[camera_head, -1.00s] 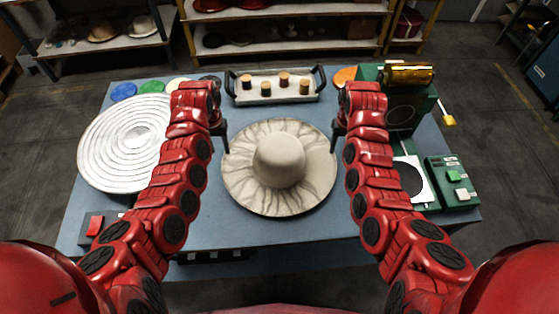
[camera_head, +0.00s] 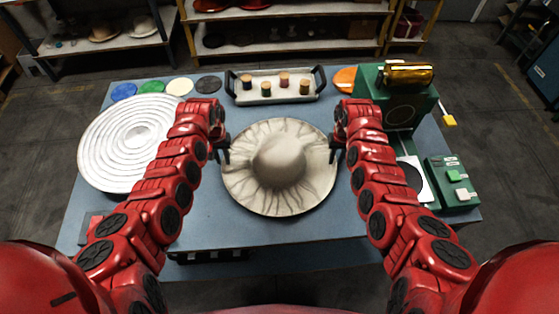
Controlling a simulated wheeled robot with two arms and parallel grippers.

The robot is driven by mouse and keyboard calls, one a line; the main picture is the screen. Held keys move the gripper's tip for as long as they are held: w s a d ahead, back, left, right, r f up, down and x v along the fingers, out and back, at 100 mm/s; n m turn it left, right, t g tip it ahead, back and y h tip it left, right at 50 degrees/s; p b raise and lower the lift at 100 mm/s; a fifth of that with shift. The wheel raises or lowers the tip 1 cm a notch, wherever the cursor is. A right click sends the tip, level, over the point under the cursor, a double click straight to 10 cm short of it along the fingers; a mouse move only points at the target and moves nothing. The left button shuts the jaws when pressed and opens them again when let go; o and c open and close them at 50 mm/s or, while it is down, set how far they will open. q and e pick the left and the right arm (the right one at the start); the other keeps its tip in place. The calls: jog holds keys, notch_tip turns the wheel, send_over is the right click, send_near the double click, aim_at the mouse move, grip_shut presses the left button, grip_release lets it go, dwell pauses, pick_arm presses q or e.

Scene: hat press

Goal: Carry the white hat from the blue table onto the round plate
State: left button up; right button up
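The white hat (camera_head: 279,190), pale with dark creases on its wide brim and a rounded crown, lies brim down in the middle of the blue table (camera_head: 290,235). The round plate (camera_head: 112,150), white with concentric rings, is at the table's left and is partly covered by my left arm. My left gripper (camera_head: 222,155) is at the left edge of the brim. My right gripper (camera_head: 334,154) is at the right edge of the brim. The fingers are small and dark, and whether they are open or shut on the brim is not clear.
A tray (camera_head: 258,98) with several small pegs stands behind the hat. A green press (camera_head: 398,106) and a green button box (camera_head: 455,185) are at the right. Coloured discs (camera_head: 179,86) lie at the back left. The table's front strip is mostly clear.

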pick_arm(q)
grip_shut()
pick_arm(e)
grip_shut()
pick_arm(q)
jog(key=shift+r, duration=0.1)
pick_arm(e)
jog(key=shift+r, duration=0.1)
